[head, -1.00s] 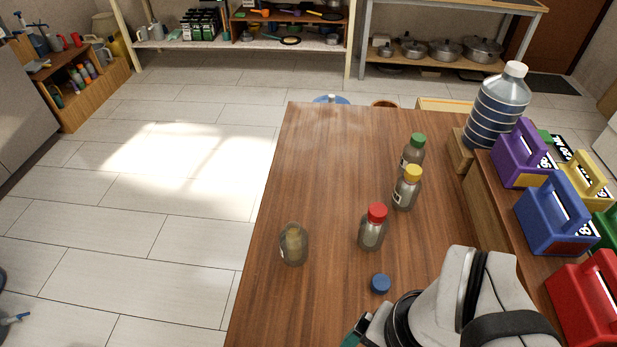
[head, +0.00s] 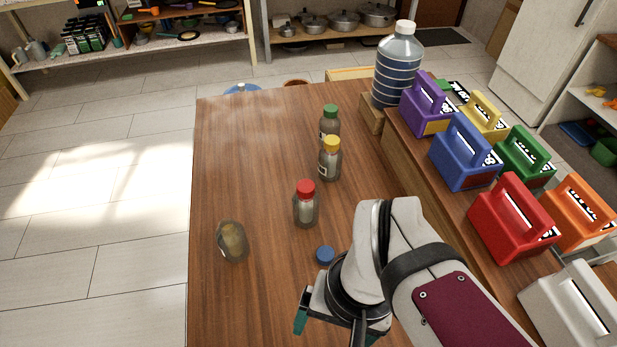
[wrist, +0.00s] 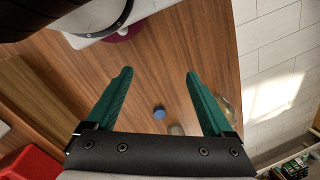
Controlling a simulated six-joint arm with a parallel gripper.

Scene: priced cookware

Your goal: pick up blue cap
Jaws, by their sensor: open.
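The blue cap (head: 325,255) lies on the wooden table (head: 270,120), in front of the red-capped bottle and just beyond my gripper. In the wrist view the blue cap (wrist: 159,112) shows between the two green fingers, lower down the picture. My gripper (wrist: 158,72) is open and empty, with its fingers wide apart. In the head view my gripper (head: 335,325) is at the near part of the table, partly hidden by the arm; one green fingertip shows clearly. The cap is apart from the fingers.
An uncapped bottle (head: 232,242) stands left of the cap. Bottles with red (head: 306,205), yellow (head: 330,160) and green (head: 329,122) caps stand behind it. Coloured carriers, such as a red one (head: 512,220), and a large water bottle (head: 398,65) line the right side.

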